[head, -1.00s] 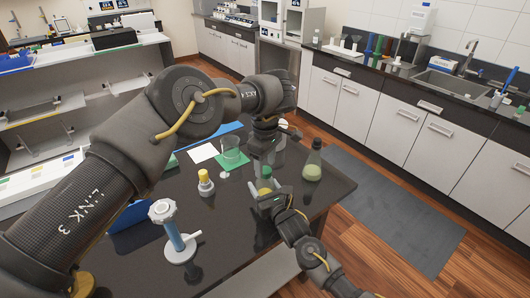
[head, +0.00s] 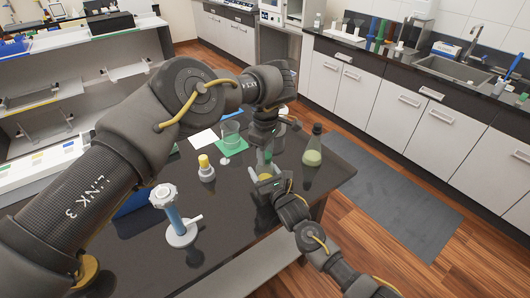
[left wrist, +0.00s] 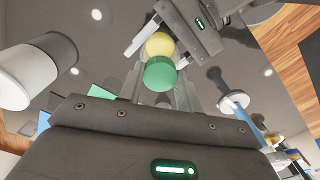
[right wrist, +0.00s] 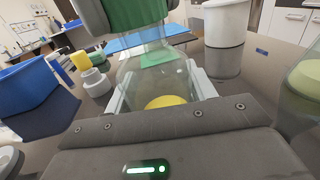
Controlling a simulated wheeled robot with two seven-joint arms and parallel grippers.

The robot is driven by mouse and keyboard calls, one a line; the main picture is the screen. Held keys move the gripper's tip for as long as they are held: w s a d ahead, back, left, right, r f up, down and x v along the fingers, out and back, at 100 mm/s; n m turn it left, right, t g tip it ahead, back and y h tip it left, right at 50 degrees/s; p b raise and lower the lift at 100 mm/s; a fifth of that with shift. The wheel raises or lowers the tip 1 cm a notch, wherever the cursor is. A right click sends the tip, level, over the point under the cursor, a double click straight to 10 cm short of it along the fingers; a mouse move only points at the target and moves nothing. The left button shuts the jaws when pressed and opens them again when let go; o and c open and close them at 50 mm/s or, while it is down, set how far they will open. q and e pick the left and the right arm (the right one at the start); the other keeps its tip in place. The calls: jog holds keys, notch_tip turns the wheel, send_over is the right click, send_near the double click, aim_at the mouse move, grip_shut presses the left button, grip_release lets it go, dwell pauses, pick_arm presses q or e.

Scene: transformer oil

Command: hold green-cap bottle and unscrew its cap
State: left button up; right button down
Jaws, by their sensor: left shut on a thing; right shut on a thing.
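The green-cap bottle (right wrist: 165,75) is clear glass with yellow liquid low inside. My right gripper (right wrist: 160,95) is shut on its body and holds it above the table. The green cap (left wrist: 160,74) sits between the fingers of my left gripper (left wrist: 160,92), which is shut on it. In the head view my left gripper (head: 262,142) comes from above, over my right gripper (head: 268,182). The right wrist view shows the cap (right wrist: 138,14) at the top of the bottle's neck. I cannot tell whether its thread is loose.
On the dark table (head: 225,225) stand a yellow-capped bottle (head: 205,168), a blue-and-white stand (head: 176,220), a beaker (head: 230,134) on a green mat and a flask (head: 313,148) to the right. The table's front is mostly clear.

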pick_arm(q)
jog(key=n, duration=0.7)
pick_arm(e)
jog(key=shift+f, duration=0.1)
pick_arm(q)
jog(key=n, duration=0.5)
jog(key=shift+n, duration=0.3)
jog(key=n, duration=2.8)
jog(key=shift+r+n, duration=0.1)
jog(key=shift+n, duration=0.2)
jog(key=n, duration=1.2)
jog(key=shift+s+d, duration=0.1)
jog(key=shift+d, duration=0.05)
jog(key=shift+r, duration=0.15)
